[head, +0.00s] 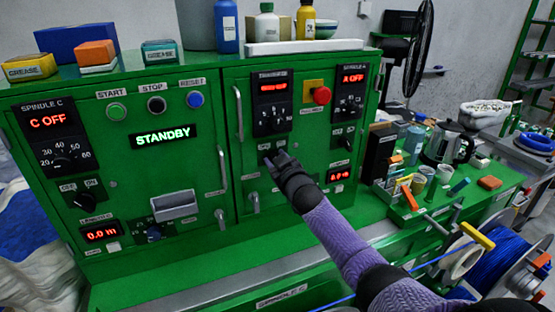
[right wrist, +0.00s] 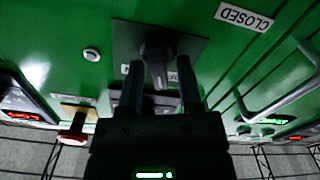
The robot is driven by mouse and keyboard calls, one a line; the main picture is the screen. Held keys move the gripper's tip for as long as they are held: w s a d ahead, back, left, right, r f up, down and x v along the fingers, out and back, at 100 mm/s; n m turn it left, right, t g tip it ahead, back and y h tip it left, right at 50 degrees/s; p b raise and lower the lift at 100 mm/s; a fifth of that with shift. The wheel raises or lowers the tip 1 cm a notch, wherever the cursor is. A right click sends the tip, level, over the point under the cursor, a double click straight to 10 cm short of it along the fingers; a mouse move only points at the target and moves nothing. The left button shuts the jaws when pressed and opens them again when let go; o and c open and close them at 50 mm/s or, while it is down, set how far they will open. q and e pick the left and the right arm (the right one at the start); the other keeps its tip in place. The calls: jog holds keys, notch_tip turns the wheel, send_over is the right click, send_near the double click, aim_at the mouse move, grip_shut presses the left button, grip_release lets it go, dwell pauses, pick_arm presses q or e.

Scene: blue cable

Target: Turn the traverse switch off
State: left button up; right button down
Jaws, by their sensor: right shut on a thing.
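The traverse switch is a black rotary knob (right wrist: 155,50) on a dark square plate (right wrist: 190,45), seen close up in the right wrist view. In the head view it sits low on the right cabinet door and my gripper mostly hides it. My right gripper (head: 276,160) reaches up to it from below right. In the right wrist view its two fingers (right wrist: 160,66) stand on either side of the knob, shut on it. The traverse panel (head: 272,100) above has a lit red display and a dial. My left gripper is not in view.
A red emergency button (head: 321,95) is up and right of the switch. Door handles (head: 238,113) stick out from the green cabinet. The left door shows STANDBY (head: 160,137) and C OFF (head: 48,121). A cluttered bench with a kettle (head: 449,145) stands at right.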

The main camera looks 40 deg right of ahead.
jog(key=shift+f+n, duration=0.1)
jog(key=shift+n, duration=0.8)
jog(key=c, duration=0.6)
grip_release()
jog(key=shift+c, duration=0.2)
jog(key=p+v, duration=0.1)
jog(key=v, duration=0.9)
